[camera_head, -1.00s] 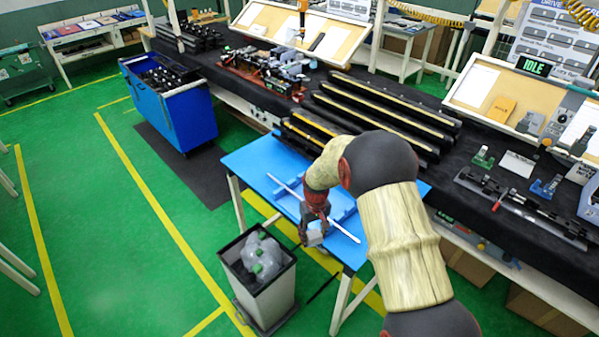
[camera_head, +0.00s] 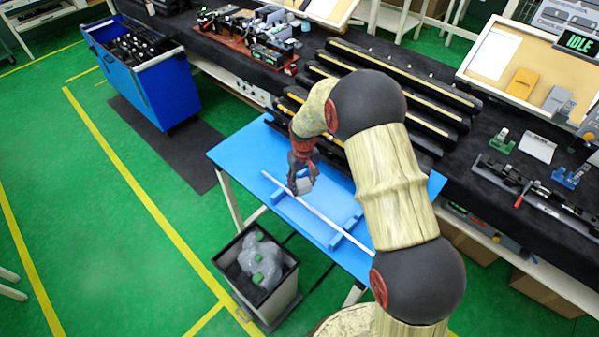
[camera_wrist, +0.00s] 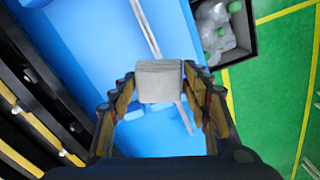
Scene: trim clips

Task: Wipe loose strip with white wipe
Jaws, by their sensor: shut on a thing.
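The loose strip (camera_head: 322,223) is a thin, pale strip lying diagonally across blue supports on the blue table. In the wrist view the strip (camera_wrist: 148,28) runs from the top, passes behind the held wipe and shows again below it. My gripper (camera_head: 301,186) is over the strip's left part in the head view. It is shut on the wipe (camera_wrist: 160,80), a light grey-white block between the two fingers. The wipe also shows small under the fingers in the head view (camera_head: 304,187). I cannot tell whether the wipe touches the strip.
The blue table (camera_head: 240,150) has bare room on its left side. A bin (camera_head: 283,292) with clear bottles stands by its front edge. Dark trim bars (camera_head: 400,75) lie on the black bench behind. A blue cart (camera_head: 160,90) stands at the left.

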